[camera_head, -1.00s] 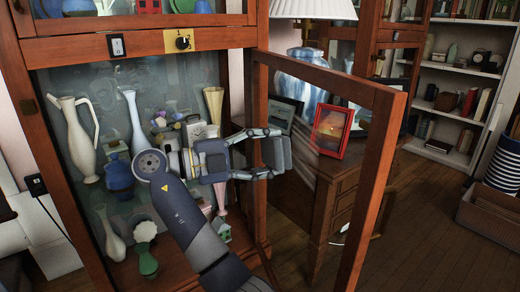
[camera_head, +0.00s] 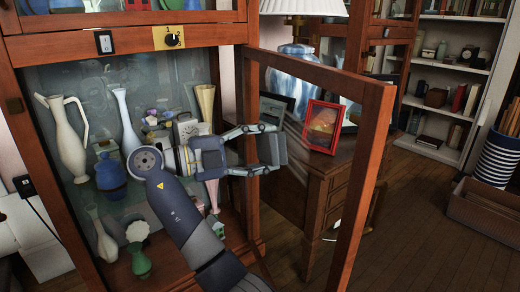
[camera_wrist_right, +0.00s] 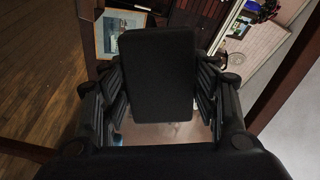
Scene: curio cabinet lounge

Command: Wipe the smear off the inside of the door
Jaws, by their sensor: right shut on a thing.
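The cabinet door (camera_head: 374,175) stands open to the right, a wooden frame around clear glass. A faint pale streaky patch shows through or on the glass, right of my gripper; I cannot tell smear from reflection. My right gripper (camera_head: 262,150) is shut on a dark rectangular pad (camera_head: 272,149), held at the door's inner side near its hinge edge. In the right wrist view the pad (camera_wrist_right: 157,75) sits between both fingers and hides what lies straight behind it. I cannot tell whether the pad touches the glass. My left gripper is not in view.
Cabinet shelves hold a white pitcher (camera_head: 68,138), a blue vase (camera_head: 110,175), a green vase (camera_head: 138,262) and other fragile pieces close to my right arm. Beyond the door stand a wooden side table (camera_head: 325,185) and a red picture frame (camera_head: 322,127).

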